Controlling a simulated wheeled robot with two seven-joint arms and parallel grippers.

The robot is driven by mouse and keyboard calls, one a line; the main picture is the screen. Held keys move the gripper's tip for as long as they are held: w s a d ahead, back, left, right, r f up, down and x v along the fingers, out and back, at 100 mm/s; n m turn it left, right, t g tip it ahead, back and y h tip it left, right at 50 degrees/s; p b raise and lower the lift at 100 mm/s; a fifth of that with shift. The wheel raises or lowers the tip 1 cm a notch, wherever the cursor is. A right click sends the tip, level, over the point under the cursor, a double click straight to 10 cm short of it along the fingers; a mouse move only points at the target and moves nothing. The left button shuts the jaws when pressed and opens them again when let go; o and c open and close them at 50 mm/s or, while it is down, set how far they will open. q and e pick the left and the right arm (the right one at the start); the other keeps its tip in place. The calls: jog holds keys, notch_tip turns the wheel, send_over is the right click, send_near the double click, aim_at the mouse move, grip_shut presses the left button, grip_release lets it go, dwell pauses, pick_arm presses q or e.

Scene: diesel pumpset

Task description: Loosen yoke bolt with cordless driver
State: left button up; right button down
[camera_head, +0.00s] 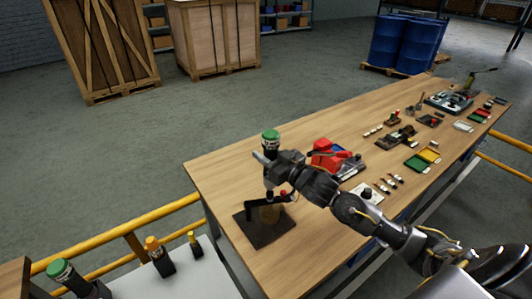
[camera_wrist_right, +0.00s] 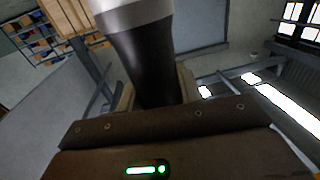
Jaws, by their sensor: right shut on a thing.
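My right gripper (camera_head: 270,160) reaches in from the right and is shut on the cordless driver (camera_head: 270,145), which is dark with a green top. The driver stands roughly upright in the jaws, above a small fixture. In the right wrist view its dark, grey-banded body (camera_wrist_right: 145,60) rises between the jaws. The fixture has a black bent bar (camera_head: 262,204) and a brownish round part (camera_head: 269,214) on a dark plate (camera_head: 255,233). The yoke bolt is too small to make out, and I cannot tell whether the driver touches it. My left gripper is not in view.
The wooden table (camera_head: 300,255) carries a red part (camera_head: 325,153), small trays and loose parts further right. A pale surface (camera_head: 205,280) at the lower left holds a green-topped tool (camera_head: 62,272) and yellow-topped ones (camera_head: 155,250). A yellow rail (camera_head: 120,232) runs behind it.

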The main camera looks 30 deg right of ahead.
aim_at(266, 142)
jog(key=shift+f, duration=0.3)
dwell(0.6)
jog(key=shift+r+p, duration=0.2)
jog(key=shift+p, duration=0.15)
dwell(0.3)
jog(key=shift+s+f, duration=0.1)
jog(key=shift+f, duration=0.5)
dwell(1.1)
jog(key=shift+s+a+p, duration=0.1)
jog(key=shift+p, duration=0.35)
dwell(1.3)
jog(key=shift+w+r+p, duration=0.15)
jog(key=shift+r+p, duration=0.4)
jog(key=shift+w+r+p, duration=0.15)
jog(key=shift+r+p, duration=0.35)
jog(key=shift+p, duration=0.05)
jog(key=shift+s+r+p, duration=0.2)
jog(key=shift+r+p, duration=0.7)
jog(key=shift+r, duration=0.3)
jog(key=shift+w+r+p, duration=0.15)
jog(key=shift+r+p, duration=0.5)
